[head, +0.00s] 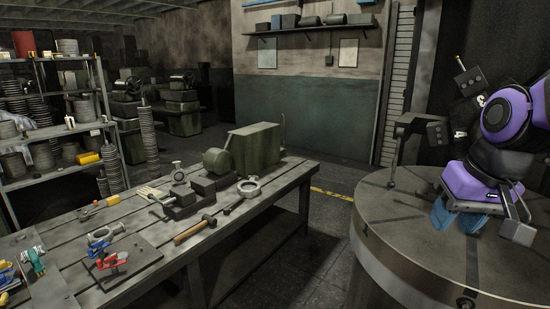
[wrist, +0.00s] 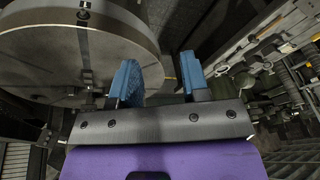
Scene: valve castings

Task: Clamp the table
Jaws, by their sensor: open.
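The round grey metal table (head: 385,222) stands at the right of the head view, with dark slots across its top. It fills the upper left of the wrist view (wrist: 45,55). My gripper (head: 455,215), purple with blue fingers, is over the right part of the table in the head view. In the wrist view my gripper (wrist: 160,80) has its fingers wide apart with nothing between them. Whether the fingers touch the table top is unclear. A small dark fitting (head: 466,303) shows low on the table's side; I cannot tell whether it is a clamp.
A dark machine head with numbered faces (head: 470,115) hangs behind my arm above the table. A workbench (head: 270,205) with a hammer (head: 195,229), castings and tools stands at left. A shelf rack (head: 55,150) is behind it. The floor between bench and round table is clear.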

